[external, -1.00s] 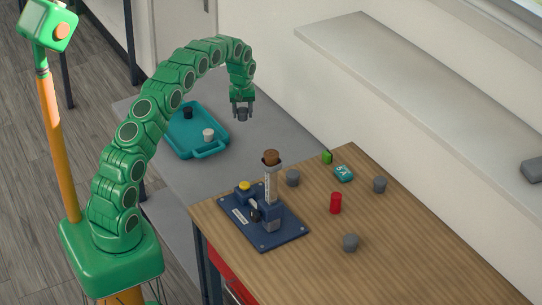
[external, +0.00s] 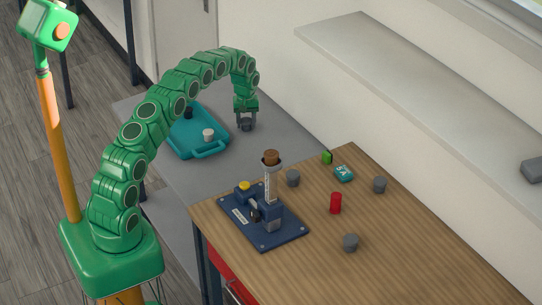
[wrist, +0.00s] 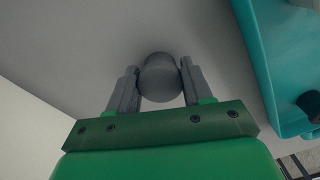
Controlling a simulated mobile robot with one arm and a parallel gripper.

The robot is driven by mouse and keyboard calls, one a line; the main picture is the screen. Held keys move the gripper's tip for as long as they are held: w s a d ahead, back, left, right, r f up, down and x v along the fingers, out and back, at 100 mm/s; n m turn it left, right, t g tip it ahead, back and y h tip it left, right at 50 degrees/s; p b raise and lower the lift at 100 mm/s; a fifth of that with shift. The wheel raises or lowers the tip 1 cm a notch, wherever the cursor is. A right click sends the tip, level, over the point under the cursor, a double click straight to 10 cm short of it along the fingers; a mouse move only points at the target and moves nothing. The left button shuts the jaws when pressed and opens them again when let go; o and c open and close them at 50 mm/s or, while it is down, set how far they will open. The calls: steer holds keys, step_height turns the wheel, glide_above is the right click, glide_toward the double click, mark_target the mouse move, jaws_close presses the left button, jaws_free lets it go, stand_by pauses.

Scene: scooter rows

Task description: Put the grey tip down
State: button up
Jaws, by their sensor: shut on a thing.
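My gripper (external: 245,121) is shut on a grey tip (wrist: 160,78), a rounded grey piece held between the two fingers in the wrist view. In the external view the grey tip (external: 246,126) shows at the fingertips, low over the grey side table (external: 225,170), to the right of the teal tray. Whether its underside touches the table I cannot tell. Other grey tips stand on the wooden table: one (external: 293,178) by the blue stand, one (external: 379,184) at the back right, one (external: 351,243) nearer the front.
The teal tray (external: 203,155) holds a black piece (external: 187,112) and a white piece (external: 208,134). The wooden table (external: 420,240) bears a blue stand (external: 290,235), a red cylinder (external: 336,203), a green block (external: 327,157) and a teal box (external: 343,173). A wall rises behind.

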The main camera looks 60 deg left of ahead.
mark_target(248, 122)
steer(key=o, duration=1)
step_height(248, 122, up, 12)
steer(key=shift+r, duration=0.1)
steer(key=shift+d, duration=0.1)
